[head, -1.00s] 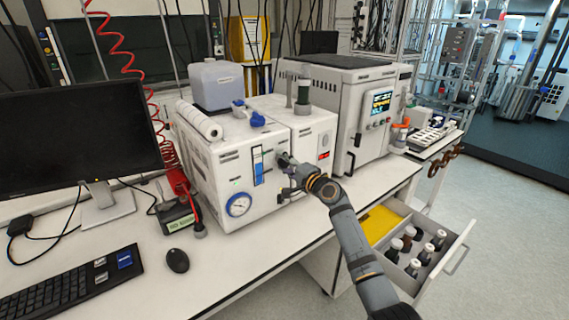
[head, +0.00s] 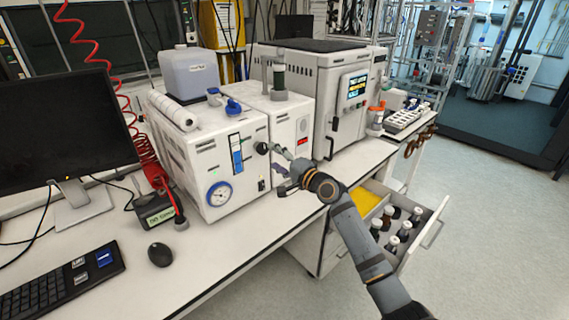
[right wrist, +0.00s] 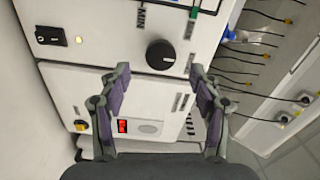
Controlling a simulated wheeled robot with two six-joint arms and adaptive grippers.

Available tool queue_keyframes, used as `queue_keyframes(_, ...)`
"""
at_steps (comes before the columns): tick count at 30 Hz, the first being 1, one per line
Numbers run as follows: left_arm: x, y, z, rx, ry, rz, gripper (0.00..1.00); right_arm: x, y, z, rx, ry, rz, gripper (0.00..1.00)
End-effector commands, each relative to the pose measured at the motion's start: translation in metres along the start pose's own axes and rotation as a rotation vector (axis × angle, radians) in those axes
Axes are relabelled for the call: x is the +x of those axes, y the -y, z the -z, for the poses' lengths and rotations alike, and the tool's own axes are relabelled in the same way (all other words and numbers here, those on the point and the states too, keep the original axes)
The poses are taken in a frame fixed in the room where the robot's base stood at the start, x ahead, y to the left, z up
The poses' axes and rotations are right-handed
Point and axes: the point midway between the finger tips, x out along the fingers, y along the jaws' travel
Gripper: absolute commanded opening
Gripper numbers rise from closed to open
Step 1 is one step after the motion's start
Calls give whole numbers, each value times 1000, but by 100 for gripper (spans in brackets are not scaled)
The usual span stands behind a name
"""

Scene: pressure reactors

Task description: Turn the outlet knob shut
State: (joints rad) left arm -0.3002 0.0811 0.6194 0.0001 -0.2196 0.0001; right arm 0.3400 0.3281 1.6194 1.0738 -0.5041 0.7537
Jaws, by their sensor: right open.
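The outlet knob is likely the round black knob (head: 262,148) on the front of the white reactor unit (head: 205,158). It also shows in the right wrist view (right wrist: 160,54), with a MIN label beside it; its pointer is too small to read. My right gripper (head: 273,158) is open in front of the panel, just right of the knob in the head view. In the right wrist view, its two fingers (right wrist: 160,70) stand apart on either side of the knob, with a gap and nothing between them. My left gripper is not in view.
A blue-rimmed gauge (head: 219,194) and a blue flow tube (head: 236,155) sit left of the knob. An open drawer with bottles (head: 400,225) stands below right.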

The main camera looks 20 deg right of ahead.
Motion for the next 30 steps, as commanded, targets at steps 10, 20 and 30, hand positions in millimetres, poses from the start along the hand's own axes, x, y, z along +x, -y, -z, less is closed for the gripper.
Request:
queue_keyframes(10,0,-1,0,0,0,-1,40,-51,-1,0,0,0,-2,64)
queue_keyframes(20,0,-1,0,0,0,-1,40,-53,0,0,1,0,0,64)
queue_keyframes(30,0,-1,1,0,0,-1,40,-73,-51,-54,-195,102,-156,64)
